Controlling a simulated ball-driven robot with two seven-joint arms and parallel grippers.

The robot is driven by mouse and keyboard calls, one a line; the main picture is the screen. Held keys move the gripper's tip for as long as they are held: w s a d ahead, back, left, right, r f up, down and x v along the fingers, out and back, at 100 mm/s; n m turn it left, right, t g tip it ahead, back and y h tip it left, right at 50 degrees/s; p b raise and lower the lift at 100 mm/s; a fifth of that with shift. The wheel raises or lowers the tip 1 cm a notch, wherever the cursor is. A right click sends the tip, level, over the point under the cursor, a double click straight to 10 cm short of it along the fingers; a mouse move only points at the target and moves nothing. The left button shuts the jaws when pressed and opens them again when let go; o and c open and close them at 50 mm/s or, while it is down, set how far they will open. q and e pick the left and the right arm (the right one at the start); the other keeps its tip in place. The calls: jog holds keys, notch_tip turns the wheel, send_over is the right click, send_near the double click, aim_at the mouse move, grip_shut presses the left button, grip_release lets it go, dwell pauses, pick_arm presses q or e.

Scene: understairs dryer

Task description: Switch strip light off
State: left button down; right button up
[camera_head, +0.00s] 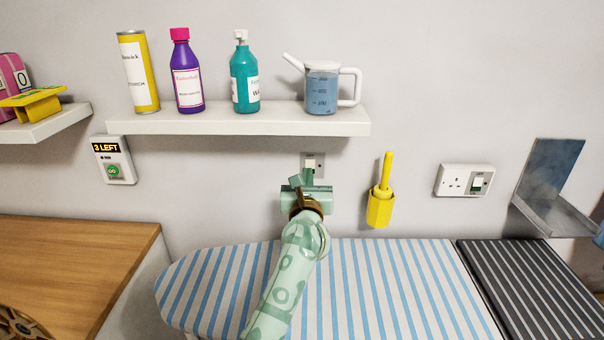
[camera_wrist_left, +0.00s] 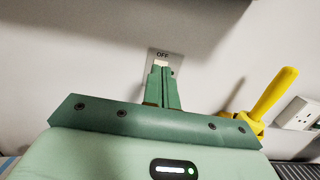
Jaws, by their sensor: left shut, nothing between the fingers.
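A small wall switch (camera_head: 319,160) sits under the white shelf, partly hidden behind my left gripper. In the left wrist view the switch plate (camera_wrist_left: 178,62) shows the word OFF at its top, with a pale rocker just below. My left gripper (camera_head: 308,178) is shut and empty, right in front of the switch. In the left wrist view the closed green fingertips (camera_wrist_left: 162,70) overlap the lower part of the plate and the rocker. I cannot tell whether they touch it. The strip light itself is not in view. My right gripper is not in view.
The shelf (camera_head: 240,123) above holds a yellow tin, two bottles and a jug (camera_head: 321,92). A yellow holder with a handle (camera_head: 380,208) hangs right of the switch, then a socket (camera_head: 464,181). A striped ironing board (camera_head: 380,285) lies below.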

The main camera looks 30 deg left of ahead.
pick_arm(q)
jog(key=r+p+v, duration=0.1)
jog(key=v, duration=0.6)
jog(key=shift+d+r, duration=0.25)
jog(key=shift+r, duration=0.1)
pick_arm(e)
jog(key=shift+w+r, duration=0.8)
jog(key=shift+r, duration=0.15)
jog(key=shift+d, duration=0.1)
